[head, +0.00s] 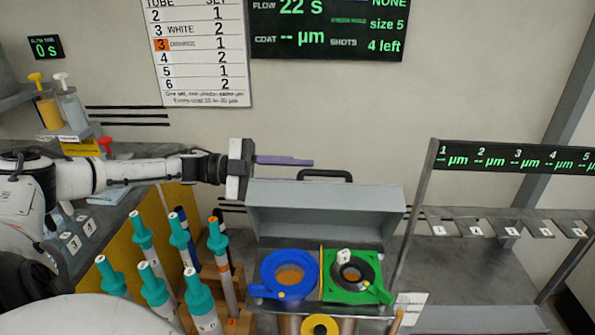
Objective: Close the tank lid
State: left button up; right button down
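The tank lid (322,218) is a grey panel standing raised and open at the back of the tank. Its black handle (325,174) is on the top edge. Under the lid, the tank top shows a blue ring (268,283) on the left and a green square ring (376,271) on the right. My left gripper (300,161) is at the upper left of the lid, its purple finger part pointing right towards the handle with a small gap in the picture. It shows edge-on, so its opening is hidden. My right gripper is out of view.
Several teal-capped tubes (202,300) stand in a wooden rack left of the tank. A grey rack with numbered slots (510,232) is on the right. A side bench (105,225) with yellow and white plungers is on the left. The wall behind the lid is clear.

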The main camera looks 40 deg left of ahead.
pick_arm(q)
jog(key=shift+o, duration=0.5)
jog(key=shift+a, duration=0.1)
jog(key=v, duration=1)
jog(key=shift+p, duration=0.35)
jog(key=shift+s, duration=0.1)
